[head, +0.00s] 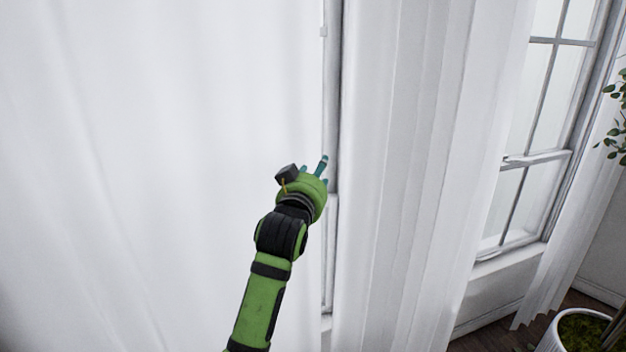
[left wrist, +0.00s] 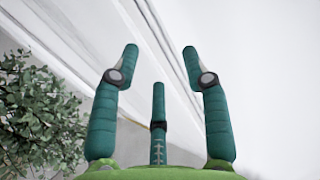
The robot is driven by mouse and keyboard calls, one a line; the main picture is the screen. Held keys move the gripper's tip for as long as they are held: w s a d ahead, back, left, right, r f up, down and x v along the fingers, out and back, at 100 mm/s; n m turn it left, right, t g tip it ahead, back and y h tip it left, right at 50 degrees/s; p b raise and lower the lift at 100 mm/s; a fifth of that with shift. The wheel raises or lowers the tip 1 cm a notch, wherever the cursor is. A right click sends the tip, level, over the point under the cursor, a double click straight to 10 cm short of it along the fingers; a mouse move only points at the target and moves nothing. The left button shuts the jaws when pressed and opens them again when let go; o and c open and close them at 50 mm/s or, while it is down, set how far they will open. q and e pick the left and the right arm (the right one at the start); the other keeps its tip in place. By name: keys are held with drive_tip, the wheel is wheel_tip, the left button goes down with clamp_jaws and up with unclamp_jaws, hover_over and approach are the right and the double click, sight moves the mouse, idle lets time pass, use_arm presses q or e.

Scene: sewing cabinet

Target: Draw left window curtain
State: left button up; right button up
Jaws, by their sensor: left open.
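A white curtain panel (head: 150,140) fills the left of the head view and hangs full length. A second white panel (head: 410,150) hangs to its right, with a narrow strip of window frame (head: 331,120) showing between them. My left gripper (head: 318,168) is at the right edge of the left panel, in front of that strip. In the left wrist view its teal fingers (left wrist: 159,62) are spread open with nothing between them. A pale surface (left wrist: 270,60) lies beyond them on the right; I cannot tell whether they touch the curtain. My right gripper is not in view.
Another window (head: 530,120) with panes shows uncovered at the right. A white pot (head: 555,340) with a plant stands on the floor at the lower right. In the left wrist view, green foliage (left wrist: 40,115) is at the left.

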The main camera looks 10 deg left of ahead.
use_arm(q)
drive_tip(key=shift+s, duration=1.35)
wheel_tip(320, 180, down, 19)
drive_tip(key=g, duration=0.3)
drive_tip(key=s+a+f+m+g, duration=0.15)
drive_tip(key=s+f, duration=0.35)
drive_tip(key=f, duration=0.7)
drive_tip(key=s+f+g, duration=0.3)
drive_tip(key=s+f, duration=0.2)
drive_tip(key=f, duration=0.6)
drive_tip(key=s+a+f+g, duration=0.15)
drive_tip(key=s+f, duration=0.35)
drive_tip(key=f, duration=0.7)
drive_tip(key=s+a+f+g, duration=0.2)
drive_tip(key=s+f, duration=0.5)
drive_tip(key=s, duration=0.3)
drive_tip(key=s+a+f+g, duration=0.2)
drive_tip(key=s+f, duration=0.5)
drive_tip(key=s, duration=0.3)
drive_tip(key=s+a+f+g, duration=0.2)
drive_tip(key=s+f, duration=0.1)
drive_tip(key=s, duration=0.9)
drive_tip(key=s+a+f+g+y, duration=0.1)
drive_tip(key=s+a+f+g, duration=0.1)
drive_tip(key=s, duration=1)
drive_tip(key=shift+f, duration=0.85)
drive_tip(key=shift+w+m, duration=0.1)
drive_tip(key=shift+m, duration=0.15)
